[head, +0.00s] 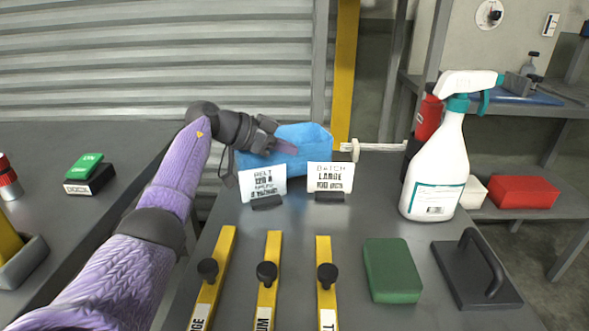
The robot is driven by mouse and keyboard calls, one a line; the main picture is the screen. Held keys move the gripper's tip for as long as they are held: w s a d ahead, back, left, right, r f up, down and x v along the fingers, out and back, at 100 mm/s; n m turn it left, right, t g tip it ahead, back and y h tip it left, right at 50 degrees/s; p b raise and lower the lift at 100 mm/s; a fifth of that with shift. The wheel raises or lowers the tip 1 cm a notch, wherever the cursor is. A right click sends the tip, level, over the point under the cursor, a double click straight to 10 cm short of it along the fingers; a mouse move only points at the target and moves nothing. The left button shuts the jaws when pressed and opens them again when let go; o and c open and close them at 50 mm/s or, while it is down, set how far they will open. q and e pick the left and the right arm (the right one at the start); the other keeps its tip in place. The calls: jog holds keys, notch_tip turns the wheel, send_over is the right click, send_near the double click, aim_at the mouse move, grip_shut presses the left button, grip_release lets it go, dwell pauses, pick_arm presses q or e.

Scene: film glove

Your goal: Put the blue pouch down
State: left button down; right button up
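The blue pouch (307,136) is at the back of the grey table, behind two white label cards. My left gripper (284,148) reaches in from the left and its fingers are at the pouch's front face. The fingers overlap the pouch, and the exact grip is too small to make out. The pouch's lower edge is partly hidden by the cards, so I cannot tell whether it touches the table. My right gripper is not in view.
Label cards (331,177) stand before the pouch. A spray bottle (437,165), green block (391,270) and black handled plate (476,272) are on the right. Yellow bars with black knobs (267,285) lie in front. A side table (60,225) is left.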

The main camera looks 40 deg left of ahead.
pick_arm(q)
notch_tip(320, 180, down, 2)
jog(key=shift+f, duration=0.1)
jog(key=shift+r, duration=0.35)
jog(key=c, duration=0.8)
grip_release()
jog(key=shift+f, duration=0.1)
jog(key=shift+c, duration=0.2)
